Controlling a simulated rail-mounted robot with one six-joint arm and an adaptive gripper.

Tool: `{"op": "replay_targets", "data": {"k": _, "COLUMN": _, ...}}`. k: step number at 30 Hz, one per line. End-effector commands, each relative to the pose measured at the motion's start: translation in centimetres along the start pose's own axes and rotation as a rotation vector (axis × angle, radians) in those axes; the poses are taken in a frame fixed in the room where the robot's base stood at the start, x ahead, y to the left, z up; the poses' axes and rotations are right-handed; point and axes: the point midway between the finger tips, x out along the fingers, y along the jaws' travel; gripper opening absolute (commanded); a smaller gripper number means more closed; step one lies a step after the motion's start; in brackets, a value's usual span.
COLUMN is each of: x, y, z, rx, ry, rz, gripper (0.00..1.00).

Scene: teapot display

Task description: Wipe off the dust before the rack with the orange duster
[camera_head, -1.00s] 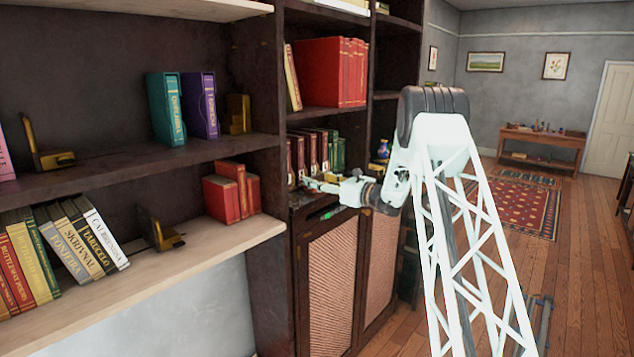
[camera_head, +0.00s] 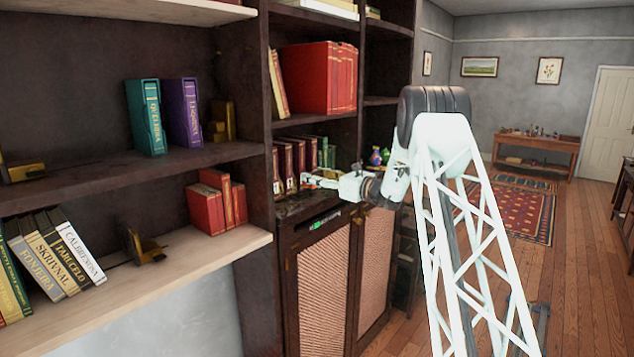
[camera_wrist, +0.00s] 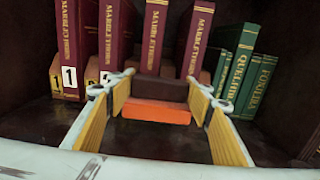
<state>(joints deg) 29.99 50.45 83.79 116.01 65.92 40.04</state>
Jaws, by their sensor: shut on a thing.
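My gripper (camera_wrist: 160,82) has its yellow-padded fingers around the duster, a block with an orange lower part (camera_wrist: 156,112) and a dark brown upper part. It is held low at the dark shelf top. In the head view my gripper (camera_head: 308,181) is small, over the cabinet top at the shelf opening. Dark red books (camera_wrist: 151,38) stand upright just beyond the duster, with green books (camera_wrist: 240,72) to the right. Yellow number tags show low at the left, and a brown piece shows behind the books; I cannot tell if it is the rack. I cannot make out dust clearly.
Cabinet doors with woven panels (camera_head: 325,295) are below my gripper. The bookcase upright (camera_head: 260,150) is to its left, with red books (camera_head: 215,200) on the neighbouring shelf. A small blue vase (camera_head: 376,157) stands to the right. Open wooden floor lies at the right.

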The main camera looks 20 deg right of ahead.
Motion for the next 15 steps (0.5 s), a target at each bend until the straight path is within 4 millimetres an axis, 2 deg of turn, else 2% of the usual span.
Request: {"op": "replay_targets", "data": {"k": 15, "x": 0.5, "y": 0.6, "z": 4.3, "rx": -0.001, "ry": 0.001, "rz": 0.007, "gripper": 0.36}}
